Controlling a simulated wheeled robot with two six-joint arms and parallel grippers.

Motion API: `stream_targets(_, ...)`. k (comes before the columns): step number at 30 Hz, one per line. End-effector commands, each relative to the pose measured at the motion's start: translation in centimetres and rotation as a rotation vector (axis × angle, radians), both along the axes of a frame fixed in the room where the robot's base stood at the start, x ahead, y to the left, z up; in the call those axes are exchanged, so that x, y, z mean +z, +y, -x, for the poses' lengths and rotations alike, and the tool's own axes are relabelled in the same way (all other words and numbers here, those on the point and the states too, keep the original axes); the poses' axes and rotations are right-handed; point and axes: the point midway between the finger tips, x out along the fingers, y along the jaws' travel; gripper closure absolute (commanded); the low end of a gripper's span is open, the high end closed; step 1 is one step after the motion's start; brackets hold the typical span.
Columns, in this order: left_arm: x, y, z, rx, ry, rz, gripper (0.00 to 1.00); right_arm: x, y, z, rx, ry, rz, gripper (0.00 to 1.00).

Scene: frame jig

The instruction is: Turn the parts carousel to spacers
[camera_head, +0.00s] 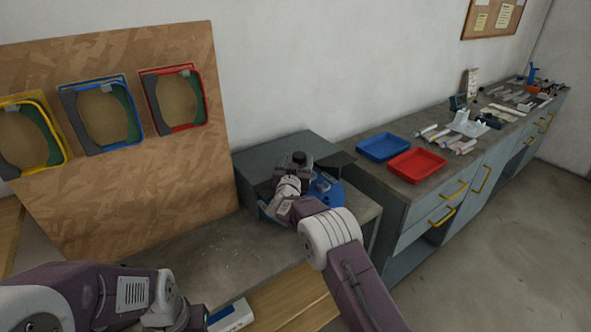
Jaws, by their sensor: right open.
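My right gripper (288,174) is at the carousel, just below the dark piece, and is open. Whether its fingers touch the carousel cannot be told. No labels on the carousel can be read, and spacers cannot be made out. My left arm is at the lower left, and its gripper is not in view.
A wooden board (150,190) with yellow, blue and red frames stands at the left. Blue (383,147) and red (416,166) trays and several small parts lie on the right-hand counter. Grey bench top left of the carousel is clear.

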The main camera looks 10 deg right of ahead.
Motion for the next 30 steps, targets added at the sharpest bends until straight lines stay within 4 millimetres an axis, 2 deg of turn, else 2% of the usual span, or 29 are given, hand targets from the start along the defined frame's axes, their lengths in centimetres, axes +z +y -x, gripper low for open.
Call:
stream_targets(5,-0.9,0.0,0.0,0.000,0.000,0.000,0.64,-0.1,1.1,3.2,0.003,0.000,0.000,0.33)
stream_targets(6,-2.3,0.0,0.0,0.000,-0.001,0.000,0.64,-0.8,1.2,3.6,0.002,-0.003,-0.001,0.33)
stream_targets(9,-3.9,0.0,0.0,0.000,0.001,0.000,0.64,-0.7,1.5,4.4,0.002,-0.004,-0.002,0.33)
stream_targets(13,-4.5,0.0,0.0,0.000,0.000,0.000,0.64,-0.3,1.7,5.1,0.001,-0.002,0.000,0.33)
stream_targets(24,-4.4,0.0,0.0,0.000,0.000,0.000,0.64,0.1,1.4,5.2,-0.005,-0.001,0.000,0.33)
stream_targets(26,-4.2,0.0,0.0,0.000,0.000,0.000,0.64,1.1,0.4,5.1,-0.020,-0.014,-0.005,0.33)
stream_targets(29,-4.0,0.0,0.0,0.000,0.000,0.000,0.64,5.1,-2.2,5.4,-0.058,-0.069,-0.023,0.33)
stream_targets(30,-3.8,0.0,0.0,0.000,0.000,0.000,0.64,7.0,-3.8,5.9,-0.079,-0.088,-0.027,0.33)
